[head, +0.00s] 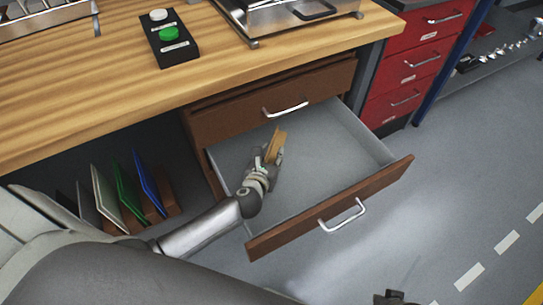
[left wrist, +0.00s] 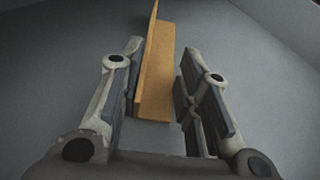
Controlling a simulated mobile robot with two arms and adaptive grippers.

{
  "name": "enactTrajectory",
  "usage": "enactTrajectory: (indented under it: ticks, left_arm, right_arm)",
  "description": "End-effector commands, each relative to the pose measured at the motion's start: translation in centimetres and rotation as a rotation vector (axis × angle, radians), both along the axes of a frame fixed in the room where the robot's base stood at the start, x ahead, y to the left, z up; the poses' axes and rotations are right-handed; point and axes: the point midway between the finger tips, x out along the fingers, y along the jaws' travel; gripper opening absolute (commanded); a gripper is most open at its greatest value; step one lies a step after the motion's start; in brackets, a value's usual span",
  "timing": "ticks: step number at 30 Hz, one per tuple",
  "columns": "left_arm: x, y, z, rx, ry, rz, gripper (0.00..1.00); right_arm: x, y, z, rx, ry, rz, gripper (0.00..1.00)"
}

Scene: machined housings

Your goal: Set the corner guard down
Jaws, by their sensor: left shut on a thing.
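The corner guard (head: 276,144) is a tan, L-shaped strip. My left gripper (head: 269,163) is shut on it inside the open drawer (head: 333,153). In the left wrist view the guard (left wrist: 157,80) stands between the two fingers of the left gripper (left wrist: 160,92), with its far end sticking out past them. The grey drawer floor lies behind it; I cannot tell whether the guard touches it. A small dark part at the bottom edge of the head view (head: 395,298) may be my right gripper, mostly cut off.
The drawer's brown front (head: 290,232) has a metal handle (head: 342,216). The rest of the drawer looks empty. Above is a wooden worktop (head: 110,85) with a button box (head: 169,40). Upright coloured folders (head: 128,195) stand at left, a red cabinet (head: 405,65) at right.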

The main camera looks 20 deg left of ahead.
Motion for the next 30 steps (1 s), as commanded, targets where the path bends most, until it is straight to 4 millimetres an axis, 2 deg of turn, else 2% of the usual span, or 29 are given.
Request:
enactTrajectory:
  ticks: [10, 11, 15, 28, 30]
  left_arm:
    - [-0.03, -0.03, -0.3, -0.001, 0.0, 0.0, 0.11]
    - [-0.03, -0.03, -0.27, 0.0, 0.0, 0.0, 0.34]
    - [-0.04, -0.02, -0.24, 0.0, 0.0, 0.0, 0.52]
    - [-0.03, 0.01, 0.16, 0.0, -0.001, 0.0, 0.53]
    - [-0.76, -0.13, 0.35, -0.002, 0.002, -0.001, 0.53]
  right_arm:
    - [0.05, 0.02, 0.34, 0.001, -0.003, 0.0, 0.0]
    - [0.07, 0.03, 0.47, 0.001, -0.004, 0.0, 0.0]
    - [0.06, 0.03, 0.47, 0.001, -0.004, -0.001, 0.0]
    - [0.04, 0.03, 0.49, 0.001, -0.004, -0.001, 0.0]
    - [-0.01, -0.04, -0.37, 0.0, 0.001, 0.001, 0.0]
